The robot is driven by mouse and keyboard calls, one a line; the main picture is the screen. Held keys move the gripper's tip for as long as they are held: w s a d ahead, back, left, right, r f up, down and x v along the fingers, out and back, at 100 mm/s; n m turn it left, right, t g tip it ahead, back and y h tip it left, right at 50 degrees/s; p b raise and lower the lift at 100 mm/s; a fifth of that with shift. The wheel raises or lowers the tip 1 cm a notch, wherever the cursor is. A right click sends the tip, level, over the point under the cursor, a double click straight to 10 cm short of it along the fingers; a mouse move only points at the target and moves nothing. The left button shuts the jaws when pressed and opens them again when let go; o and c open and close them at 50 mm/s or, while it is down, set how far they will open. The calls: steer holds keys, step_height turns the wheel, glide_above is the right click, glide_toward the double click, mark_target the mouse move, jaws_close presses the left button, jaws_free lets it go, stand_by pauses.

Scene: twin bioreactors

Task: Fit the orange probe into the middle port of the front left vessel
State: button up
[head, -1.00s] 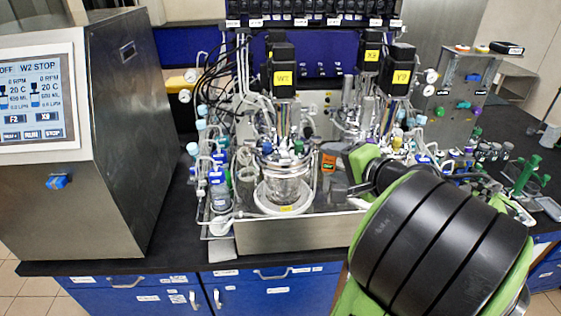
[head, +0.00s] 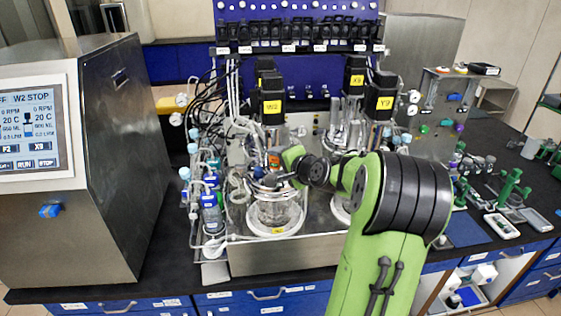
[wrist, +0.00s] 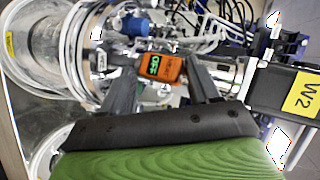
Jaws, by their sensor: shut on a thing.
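The front left vessel is a glass vessel (head: 275,212) with a metal lid, under a black motor labelled W2 (head: 271,107). In the wrist view the vessel (wrist: 38,45) lies at left and the W2 motor (wrist: 285,93) at right. My gripper (wrist: 160,74) is shut on the orange probe (wrist: 162,67), which has a green-lit display. In the head view the probe (head: 274,160) shows as a small orange patch over the lid, just left of my gripper (head: 283,178). The probe's lower end and the middle port are hidden, so I cannot tell whether they touch.
A second motor labelled Y9 (head: 383,103) stands right of W2, its vessel partly behind my arm. Tubes and bottles (head: 208,190) crowd the left side. A steel control cabinet (head: 105,150) stands further left. Green stands (head: 510,187) are on the right bench.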

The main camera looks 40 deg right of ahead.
steer(key=shift+f, duration=0.1)
steer(key=shift+f+b, duration=0.65)
steer(key=shift+b, duration=0.05)
steer(key=o, duration=0.9)
steer(key=shift+r, duration=0.1)
